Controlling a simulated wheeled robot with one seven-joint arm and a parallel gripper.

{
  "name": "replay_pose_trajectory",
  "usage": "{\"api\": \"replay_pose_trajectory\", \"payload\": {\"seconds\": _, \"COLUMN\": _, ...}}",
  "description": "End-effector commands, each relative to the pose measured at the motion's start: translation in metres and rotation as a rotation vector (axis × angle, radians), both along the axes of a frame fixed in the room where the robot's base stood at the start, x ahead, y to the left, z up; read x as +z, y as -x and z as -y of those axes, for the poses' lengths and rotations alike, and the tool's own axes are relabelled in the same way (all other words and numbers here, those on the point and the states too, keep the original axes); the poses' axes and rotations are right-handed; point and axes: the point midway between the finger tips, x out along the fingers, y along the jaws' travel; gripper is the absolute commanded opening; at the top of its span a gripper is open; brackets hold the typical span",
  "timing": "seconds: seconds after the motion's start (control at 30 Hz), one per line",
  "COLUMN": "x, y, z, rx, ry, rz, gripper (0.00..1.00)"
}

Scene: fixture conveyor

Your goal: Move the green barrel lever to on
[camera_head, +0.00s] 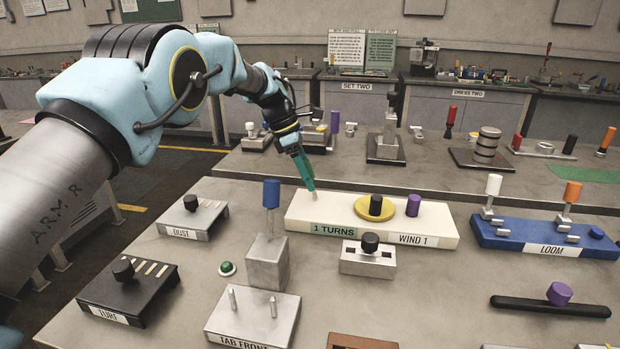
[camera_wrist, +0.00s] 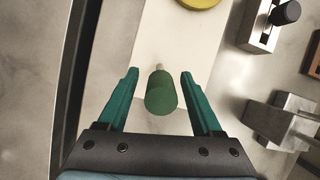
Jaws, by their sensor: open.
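The green barrel lever (camera_wrist: 161,93) shows in the wrist view as a green cylinder on a short pale stem, at the edge of a white board (camera_wrist: 165,30). My gripper (camera_wrist: 160,75) is open, with one green finger on each side of the barrel and gaps between. In the head view my gripper (camera_head: 309,186) points down over the left end of the white board (camera_head: 440,232), labelled "1 TURNS" and "WIND 1". There the barrel cannot be told apart from my green fingers. I cannot read any on or off marking.
A blue-topped post (camera_head: 271,195) stands just left of my gripper. The white board also bears a yellow disc (camera_head: 401,206) with a black knob and a purple knob (camera_head: 413,205). A metal slider box (camera_head: 368,262) sits in front. A blue LOOM board (camera_head: 520,235) is right.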

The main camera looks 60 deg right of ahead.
Motion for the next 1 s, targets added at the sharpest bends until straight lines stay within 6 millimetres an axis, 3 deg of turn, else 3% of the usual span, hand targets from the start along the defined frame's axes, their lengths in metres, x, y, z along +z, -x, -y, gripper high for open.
{"api": "replay_pose_trajectory", "payload": {"seconds": 0.2, "x": -0.015, "y": 0.006, "z": 0.002, "rx": -0.002, "ry": 0.0, "rz": 0.001, "gripper": 0.67}}
{"api": "replay_pose_trajectory", "payload": {"seconds": 0.5, "x": -0.017, "y": 0.007, "z": 0.003, "rx": -0.001, "ry": 0.002, "rz": 0.001, "gripper": 0.66}}
{"api": "replay_pose_trajectory", "payload": {"seconds": 1.0, "x": -0.016, "y": 0.007, "z": 0.003, "rx": -0.001, "ry": 0.002, "rz": 0.001, "gripper": 0.09}}
